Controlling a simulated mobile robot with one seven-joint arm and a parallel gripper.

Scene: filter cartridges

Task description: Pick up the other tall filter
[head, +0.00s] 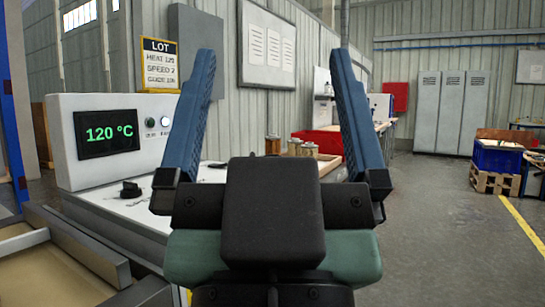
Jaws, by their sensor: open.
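My gripper (272,56) is in the middle of the head view, close to the camera. Its two blue fingers point up and stand wide apart, with nothing between them. Beyond it, on a bench, stand a few small brownish cylinders: one at the left (273,146), one in the middle (294,147) and one at the right (308,149). They look like filter cartridges, but are too small to tell which is a tall filter. They appear in the gap between the fingers, well behind them and untouched.
A white machine (110,165) with a 120 °C display stands close at the left, beside an open tray (35,270). A red bin (322,141) is behind the cylinders. A blue crate on a pallet (496,157) stands at the right. The grey floor (440,225) between is clear.

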